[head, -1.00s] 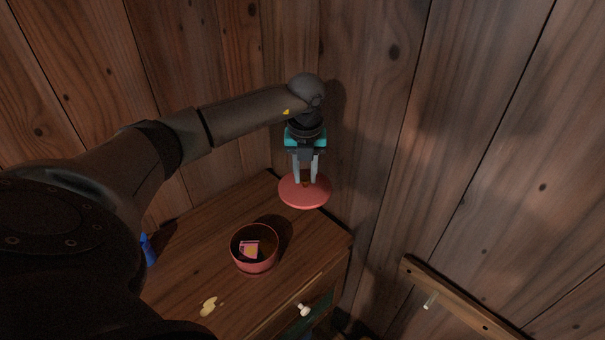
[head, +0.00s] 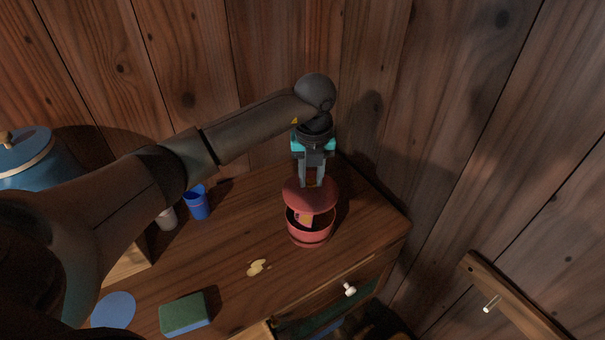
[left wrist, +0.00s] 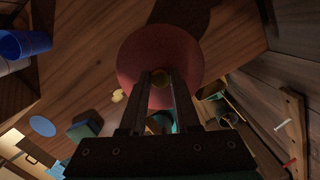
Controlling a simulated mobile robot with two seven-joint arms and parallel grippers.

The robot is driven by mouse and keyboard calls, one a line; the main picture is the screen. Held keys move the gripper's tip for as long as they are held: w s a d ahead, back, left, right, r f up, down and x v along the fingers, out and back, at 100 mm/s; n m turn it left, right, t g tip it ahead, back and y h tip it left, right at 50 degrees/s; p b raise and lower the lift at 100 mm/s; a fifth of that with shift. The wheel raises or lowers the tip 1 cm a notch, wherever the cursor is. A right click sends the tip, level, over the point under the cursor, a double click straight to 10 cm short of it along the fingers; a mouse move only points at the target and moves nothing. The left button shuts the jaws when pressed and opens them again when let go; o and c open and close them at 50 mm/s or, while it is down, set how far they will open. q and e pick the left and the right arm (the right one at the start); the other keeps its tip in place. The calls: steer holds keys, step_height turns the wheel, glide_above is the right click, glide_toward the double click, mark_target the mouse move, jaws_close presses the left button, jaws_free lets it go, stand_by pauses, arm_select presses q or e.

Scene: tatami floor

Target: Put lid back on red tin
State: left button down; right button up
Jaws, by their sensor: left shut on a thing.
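The red tin (head: 309,236) stands open on the wooden cabinet top, with a small yellow and pink thing showing inside it. My left gripper (head: 311,183) is shut on the knob of the red lid (head: 308,197) and holds the lid above the tin. The lid covers the back part of the tin's mouth, and a gap shows at the front. In the left wrist view the round lid (left wrist: 160,55) fills the upper middle below the fingers and hides the tin. My right gripper is not in view.
A blue cup (head: 197,202), a green and blue sponge (head: 185,314), a blue disc (head: 113,310) and a yellowish spill (head: 257,267) are on the cabinet top (head: 225,245). A white drawer knob (head: 349,289) sticks out in front. Wooden walls stand close behind and right.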

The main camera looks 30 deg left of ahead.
mark_target(311, 191)
arm_select(q)
steer(key=shift+f+b, duration=1.75)
steer(key=shift+f, duration=0.3)
steer(key=shift+f+b, duration=0.7)
steer(key=shift+f, duration=0.4)
steer(key=shift+r+p, duration=0.1)
steer(key=shift+p, duration=0.2)
steer(key=shift+f, duration=0.2)
steer(key=shift+c, duration=0.4)
jaws_free()
stand_by(0.5)
